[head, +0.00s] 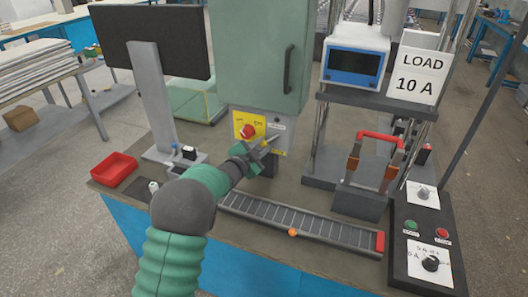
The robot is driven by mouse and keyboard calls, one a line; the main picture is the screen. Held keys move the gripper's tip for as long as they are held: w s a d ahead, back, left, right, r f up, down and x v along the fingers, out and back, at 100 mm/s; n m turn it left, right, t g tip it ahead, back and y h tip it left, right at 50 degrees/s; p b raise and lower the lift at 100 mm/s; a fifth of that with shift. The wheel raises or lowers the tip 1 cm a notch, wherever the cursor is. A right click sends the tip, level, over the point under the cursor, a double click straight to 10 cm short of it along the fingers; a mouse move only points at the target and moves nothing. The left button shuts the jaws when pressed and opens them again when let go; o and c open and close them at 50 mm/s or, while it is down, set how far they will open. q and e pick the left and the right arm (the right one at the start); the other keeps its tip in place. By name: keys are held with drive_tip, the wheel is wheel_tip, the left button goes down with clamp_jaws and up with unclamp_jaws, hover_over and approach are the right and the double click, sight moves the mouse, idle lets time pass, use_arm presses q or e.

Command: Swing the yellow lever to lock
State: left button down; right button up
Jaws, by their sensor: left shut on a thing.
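A grey-green cabinet (258,55) stands at the back of the bench. On its lower front is a yellow plate (240,119) with a red knob (247,131). My left gripper (262,150) is in front of the cabinet's lower part, just below and right of the red knob. It is shut on a thin yellowish piece (270,141), which looks like the yellow lever. The fingers hide most of this piece, so its exact angle cannot be told. My right gripper is not in view.
A slotted grey rail (300,222) with an orange ball lies along the bench front. A red tray (114,169) and a dark monitor (150,42) are at left. At right are a red-handled switch (383,137), a LOAD sign (418,72) and a control panel (424,235).

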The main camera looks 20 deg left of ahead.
use_arm(q)
drive_tip(key=shift+a+r+m+y+b, duration=0.25)
drive_tip(key=shift+r+m+y+b, duration=0.3)
drive_tip(key=shift+m, duration=0.75)
drive_tip(key=shift+r, duration=0.1)
drive_tip(key=c, duration=1.2)
unclamp_jaws()
drive_tip(key=s+r, duration=0.1)
drive_tip(key=s, duration=0.4)
drive_tip(key=s+a+r, duration=0.1)
drive_tip(key=s, duration=0.5)
drive_tip(key=s+r, duration=0.1)
drive_tip(key=s, duration=0.4)
drive_tip(key=shift+s+a, duration=0.2)
drive_tip(key=shift+a, duration=0.1)
